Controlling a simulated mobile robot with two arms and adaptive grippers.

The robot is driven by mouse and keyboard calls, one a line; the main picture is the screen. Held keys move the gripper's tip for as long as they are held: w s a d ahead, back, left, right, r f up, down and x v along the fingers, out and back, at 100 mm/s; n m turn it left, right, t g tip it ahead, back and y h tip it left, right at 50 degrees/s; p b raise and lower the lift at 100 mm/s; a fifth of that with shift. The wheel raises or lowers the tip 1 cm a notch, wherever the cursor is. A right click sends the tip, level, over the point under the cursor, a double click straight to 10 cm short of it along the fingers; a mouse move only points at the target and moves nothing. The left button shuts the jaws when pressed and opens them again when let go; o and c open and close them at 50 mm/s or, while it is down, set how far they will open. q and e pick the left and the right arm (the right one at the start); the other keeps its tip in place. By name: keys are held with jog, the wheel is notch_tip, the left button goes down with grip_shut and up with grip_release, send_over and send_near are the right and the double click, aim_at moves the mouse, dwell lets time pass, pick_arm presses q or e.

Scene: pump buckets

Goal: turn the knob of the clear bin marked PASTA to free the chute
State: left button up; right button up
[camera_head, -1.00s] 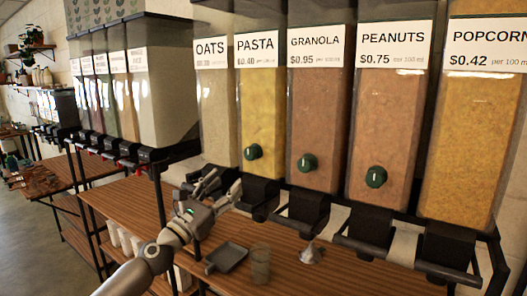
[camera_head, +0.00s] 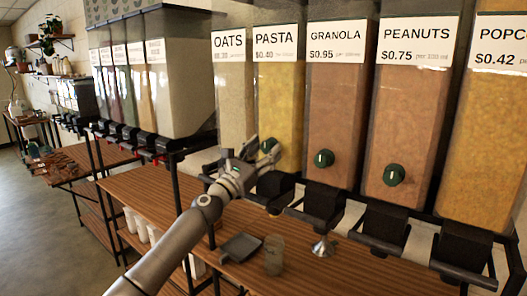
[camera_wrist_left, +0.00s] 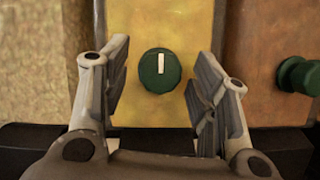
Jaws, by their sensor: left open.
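The clear PASTA bin (camera_head: 281,95) is full of yellow contents and stands between the OATS and GRANOLA bins. Its dark green knob (camera_head: 268,145) sits low on its front, partly hidden by my gripper in the head view. In the left wrist view the knob (camera_wrist_left: 159,71) shows whole, with its white mark upright. My left gripper (camera_head: 248,157) is open in front of this bin. In the left wrist view its two fingers (camera_wrist_left: 160,88) stand on either side of the knob, with a gap on each side. My right gripper is not in view.
The GRANOLA knob (camera_head: 324,158) and PEANUTS knob (camera_head: 394,174) stick out to the right. Black chutes (camera_head: 322,199) line the front below the bins. A dark scoop tray (camera_head: 241,247), a clear cup (camera_head: 274,254) and a metal funnel (camera_head: 323,247) stand on the wooden counter.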

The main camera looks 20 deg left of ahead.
pick_arm(q)
jog(key=c, duration=1)
